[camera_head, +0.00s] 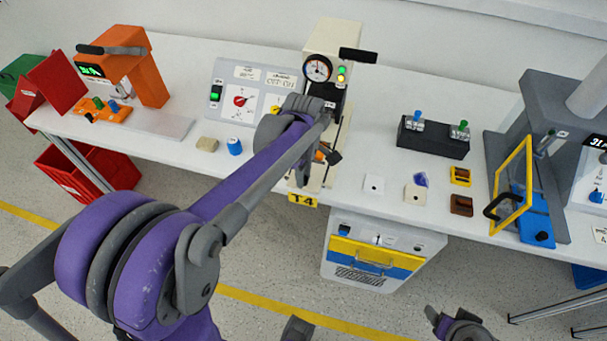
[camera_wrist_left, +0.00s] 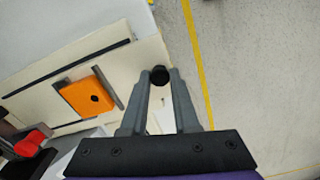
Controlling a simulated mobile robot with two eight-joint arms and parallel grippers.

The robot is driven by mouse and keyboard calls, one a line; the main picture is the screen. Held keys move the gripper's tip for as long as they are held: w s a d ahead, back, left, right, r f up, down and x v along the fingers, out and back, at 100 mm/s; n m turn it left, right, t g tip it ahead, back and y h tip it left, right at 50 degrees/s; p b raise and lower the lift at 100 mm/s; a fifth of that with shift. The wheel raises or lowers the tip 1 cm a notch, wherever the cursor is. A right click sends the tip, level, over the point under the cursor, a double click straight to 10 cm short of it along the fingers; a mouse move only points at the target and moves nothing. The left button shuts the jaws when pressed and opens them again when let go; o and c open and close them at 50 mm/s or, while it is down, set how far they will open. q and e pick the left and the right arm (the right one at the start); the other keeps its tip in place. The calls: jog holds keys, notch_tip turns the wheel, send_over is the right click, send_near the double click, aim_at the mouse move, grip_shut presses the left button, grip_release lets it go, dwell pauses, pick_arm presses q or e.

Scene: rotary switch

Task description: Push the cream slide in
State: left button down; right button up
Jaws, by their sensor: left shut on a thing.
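The cream machine (camera_head: 322,45) has a gauge and lit lamps and stands at the table's back edge. Its cream slide (camera_head: 328,174) runs toward the front edge above the T4 label, largely hidden by my left arm. In the left wrist view, the cream slide (camera_wrist_left: 125,54) carries an orange block (camera_wrist_left: 86,97) with a dark hole. A round black knob (camera_wrist_left: 160,75) is at its end. My left gripper (camera_wrist_left: 160,82) has its fingertips shut on this knob.
A grey switch panel (camera_head: 218,88) and an orange machine (camera_head: 152,75) stand left. A blue cylinder (camera_head: 235,146) and a tan block (camera_head: 207,144) lie nearby. A black box (camera_head: 433,140) with two switches and a yellow-framed guard (camera_head: 515,180) stand right.

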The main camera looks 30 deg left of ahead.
dwell(0.4)
pick_arm(q)
jog(key=w, duration=0.2)
jog(key=w+a, duration=0.1)
jog(key=w, duration=0.2)
jog(key=w+a, duration=0.1)
jog(key=w, duration=0.2)
jog(key=shift+w, duration=0.25)
jog(key=c, duration=0.7)
grip_release()
jog(key=shift+o, duration=0.2)
notch_tip(320, 180, up, 11)
jog(key=p, duration=0.1)
jog(key=shift+f, duration=0.1)
jog(key=shift+c, duration=0.3)
